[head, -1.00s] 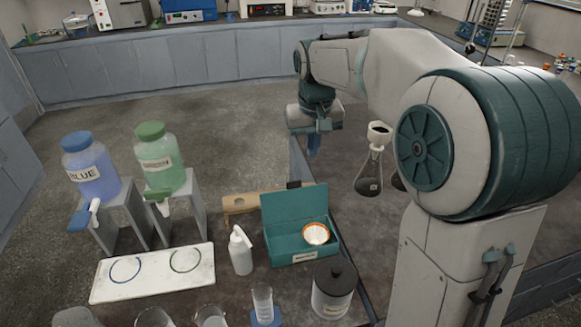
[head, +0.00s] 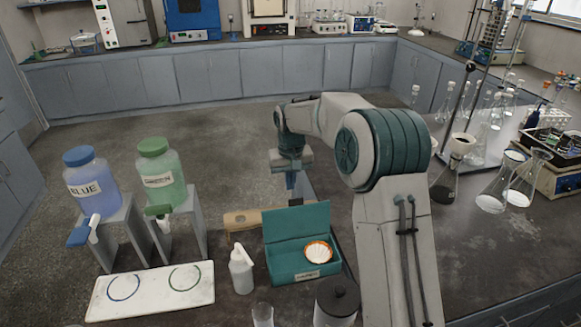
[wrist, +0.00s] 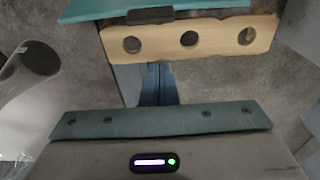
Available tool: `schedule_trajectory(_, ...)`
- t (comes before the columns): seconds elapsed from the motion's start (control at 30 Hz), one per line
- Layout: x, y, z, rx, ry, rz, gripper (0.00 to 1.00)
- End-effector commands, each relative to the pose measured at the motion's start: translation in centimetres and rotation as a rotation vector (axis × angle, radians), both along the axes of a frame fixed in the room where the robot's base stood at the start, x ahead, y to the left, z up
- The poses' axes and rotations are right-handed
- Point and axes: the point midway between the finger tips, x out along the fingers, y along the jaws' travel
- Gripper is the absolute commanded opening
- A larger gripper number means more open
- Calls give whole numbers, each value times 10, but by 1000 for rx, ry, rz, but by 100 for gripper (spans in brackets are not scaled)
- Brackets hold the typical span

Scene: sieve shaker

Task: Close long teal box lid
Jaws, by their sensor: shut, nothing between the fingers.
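The long teal box (head: 290,268) stands on the bench in the head view. Its teal lid (head: 296,222) is raised, standing up along the back edge. A white cup-like piece with an orange rim (head: 318,252) is inside the box. My gripper (head: 291,182) is shut and empty, pointing down just behind and above the top edge of the lid. In the wrist view the blue fingers (wrist: 158,88) are together, and part of the teal lid (wrist: 190,7) shows at the top edge, apart from them.
A wooden rack with holes (head: 242,220) lies behind the box. A white bottle (head: 241,270) stands left of it and a dark-lidded jar (head: 337,300) in front right. Blue (head: 92,185) and green (head: 161,175) jugs stand on stands at left. Flasks (head: 497,190) stand at right.

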Motion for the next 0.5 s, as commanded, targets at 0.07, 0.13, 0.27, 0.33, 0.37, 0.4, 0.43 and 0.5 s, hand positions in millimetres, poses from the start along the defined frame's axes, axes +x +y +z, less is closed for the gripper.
schedule_trajectory(0.07, 1, 0, -18, -1, 4, 0, 0)
schedule_trajectory(0.13, -7, -2, -14, -1, -2, 0, 0)
schedule_trajectory(0.27, -21, -5, -10, -1, -2, 0, 0)
schedule_trajectory(0.33, -27, -6, -9, -1, -2, 0, 0)
schedule_trajectory(0.37, -29, -6, -9, -1, -2, 0, 0)
schedule_trajectory(0.4, -31, -7, -8, -1, -2, 0, 0)
schedule_trajectory(0.43, -33, -7, -8, -1, -2, 0, 0)
schedule_trajectory(0.5, -35, -8, -8, -1, -1, 0, 0)
